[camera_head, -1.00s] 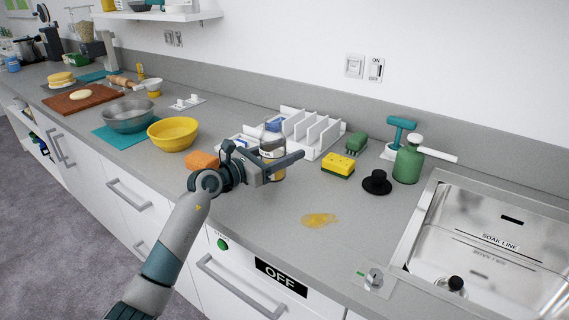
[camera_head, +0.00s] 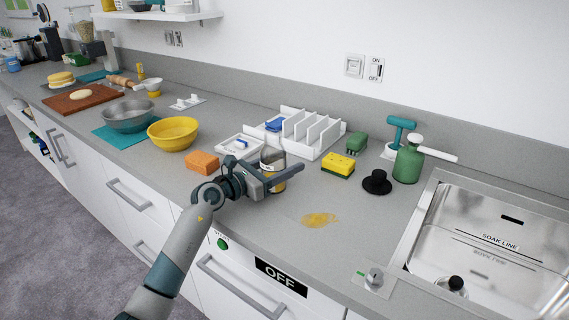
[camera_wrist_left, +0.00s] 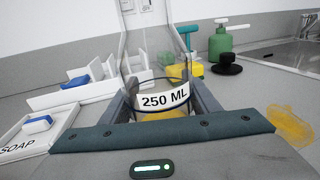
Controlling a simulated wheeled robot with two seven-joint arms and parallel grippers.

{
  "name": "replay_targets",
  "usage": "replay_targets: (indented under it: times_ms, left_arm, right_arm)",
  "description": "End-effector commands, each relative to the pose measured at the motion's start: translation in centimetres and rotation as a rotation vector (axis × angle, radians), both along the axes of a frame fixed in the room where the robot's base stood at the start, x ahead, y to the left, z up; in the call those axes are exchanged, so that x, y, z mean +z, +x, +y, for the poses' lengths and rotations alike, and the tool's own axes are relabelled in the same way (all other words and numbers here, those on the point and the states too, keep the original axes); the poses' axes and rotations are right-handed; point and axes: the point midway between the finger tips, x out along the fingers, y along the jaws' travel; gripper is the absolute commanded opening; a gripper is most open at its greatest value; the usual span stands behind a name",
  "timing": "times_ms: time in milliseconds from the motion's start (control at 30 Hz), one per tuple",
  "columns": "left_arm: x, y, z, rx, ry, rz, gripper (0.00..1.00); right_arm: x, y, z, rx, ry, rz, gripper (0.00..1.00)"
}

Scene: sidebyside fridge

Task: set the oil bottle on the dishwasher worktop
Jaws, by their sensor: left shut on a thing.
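The oil bottle (camera_head: 272,158) is clear with yellow oil low inside and a white band. In the left wrist view the band of the bottle (camera_wrist_left: 165,100) reads 250 ML. My left gripper (camera_head: 281,181) is shut on the bottle, with a finger on either side of it. The bottle looks upright. It is over the grey worktop (camera_head: 262,220), above the dishwasher front marked OFF (camera_head: 281,277). The gripper hides part of its lower body, so I cannot tell whether its base touches the worktop. My right gripper is not in view.
An orange sponge (camera_head: 202,162) and a white soap tray (camera_head: 240,147) are left of the bottle. A white rack (camera_head: 325,135) stands behind. A yellow sponge (camera_head: 338,166), black stopper (camera_head: 377,182) and yellow spill (camera_head: 320,219) lie right. The front worktop is mostly clear.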

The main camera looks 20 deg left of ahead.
Motion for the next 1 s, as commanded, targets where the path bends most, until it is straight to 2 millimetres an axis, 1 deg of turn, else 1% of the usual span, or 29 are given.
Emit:
replay_targets:
  times_ms: [33,67,100,367,533,667,767,1000]
  left_arm:
    - [-0.1,0.0,0.0,0.000,0.001,0.001,0.63]
    - [-0.1,0.0,0.0,0.000,0.001,0.001,0.70]
    - [-0.1,0.0,0.0,0.000,0.001,0.001,0.74]
    - [-0.1,0.0,0.0,0.000,0.001,0.001,0.74]
    - [0.3,0.0,0.0,0.000,0.000,0.000,0.74]
    - [0.0,-1.0,0.8,0.002,0.002,0.001,0.74]
    - [0.0,-2.1,1.5,0.001,0.003,0.000,0.74]
    - [-0.1,-5.6,3.9,0.000,0.003,0.001,0.74]
  right_arm:
    - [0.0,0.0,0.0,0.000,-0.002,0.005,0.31]
    - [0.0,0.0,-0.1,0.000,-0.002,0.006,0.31]
    - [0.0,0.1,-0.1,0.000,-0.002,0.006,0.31]
    - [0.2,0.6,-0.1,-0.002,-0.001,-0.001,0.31]
    - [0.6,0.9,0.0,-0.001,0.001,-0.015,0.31]
    - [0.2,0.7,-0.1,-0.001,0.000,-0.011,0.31]
    - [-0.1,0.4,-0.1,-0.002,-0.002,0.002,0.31]
    - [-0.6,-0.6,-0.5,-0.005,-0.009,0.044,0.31]
